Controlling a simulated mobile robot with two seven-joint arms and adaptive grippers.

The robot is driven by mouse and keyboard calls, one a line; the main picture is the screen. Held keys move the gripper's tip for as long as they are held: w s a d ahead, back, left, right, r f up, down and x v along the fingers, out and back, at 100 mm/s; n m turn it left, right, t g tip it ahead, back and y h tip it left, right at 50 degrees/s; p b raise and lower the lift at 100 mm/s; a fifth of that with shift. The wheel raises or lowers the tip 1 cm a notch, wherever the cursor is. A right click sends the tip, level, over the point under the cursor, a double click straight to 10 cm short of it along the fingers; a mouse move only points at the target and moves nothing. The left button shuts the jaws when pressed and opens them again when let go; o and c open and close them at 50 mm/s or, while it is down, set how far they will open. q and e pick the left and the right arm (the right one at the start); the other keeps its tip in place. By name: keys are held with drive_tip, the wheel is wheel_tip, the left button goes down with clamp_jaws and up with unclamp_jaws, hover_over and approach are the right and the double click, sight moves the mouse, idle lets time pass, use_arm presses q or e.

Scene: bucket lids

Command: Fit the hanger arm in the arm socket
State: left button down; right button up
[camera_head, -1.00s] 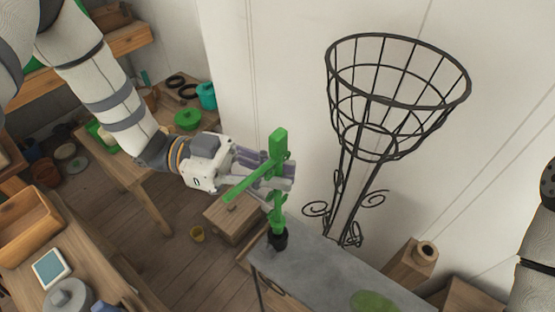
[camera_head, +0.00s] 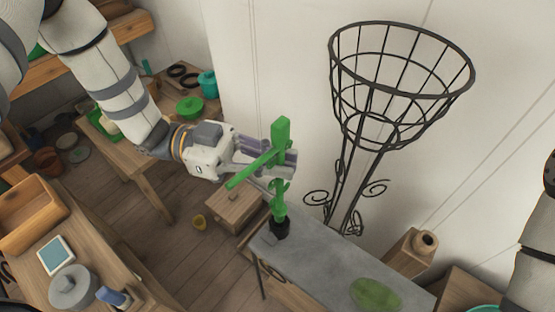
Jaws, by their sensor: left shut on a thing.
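My left gripper (camera_head: 268,160) comes in from the left and is shut on the green hanger arm (camera_head: 281,138). The hanger arm has an upright block at its top and a bar slanting down to the left across the fingers. Just below the gripper a green post (camera_head: 278,195), which looks like the arm socket, stands upright in a black base (camera_head: 280,229) at the grey bench's left end. The fingers hide part of the hanger arm. I cannot tell whether it touches the post or is seated in it. My right gripper is out of view.
A tall black wire basket stand (camera_head: 400,90) rises behind the grey bench (camera_head: 310,262). A green oval lid (camera_head: 374,294) lies at the bench's near end. A wooden box (camera_head: 235,207) is left of the bench. Part of my right arm shows at the right edge.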

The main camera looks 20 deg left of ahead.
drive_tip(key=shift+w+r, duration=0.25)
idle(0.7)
use_arm(q)
drive_tip(key=b, duration=0.2)
hover_over(278, 209)
drive_tip(key=shift+w+a+f, duration=0.1)
drive_tip(key=shift+w+f, duration=0.05)
drive_tip(key=shift+f, duration=1.2)
drive_tip(key=shift+w+a+f, duration=0.1)
drive_tip(key=shift+w+f, duration=0.05)
drive_tip(key=shift+f, duration=1.15)
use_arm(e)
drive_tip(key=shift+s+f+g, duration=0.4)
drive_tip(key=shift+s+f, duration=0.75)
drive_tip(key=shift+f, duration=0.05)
use_arm(q)
drive_tip(key=c, duration=1.6)
unclamp_jaws()
drive_tip(key=shift+r, duration=0.1)
drive_tip(key=a, duration=1.2)
drive_tip(key=shift+s, duration=0.25)
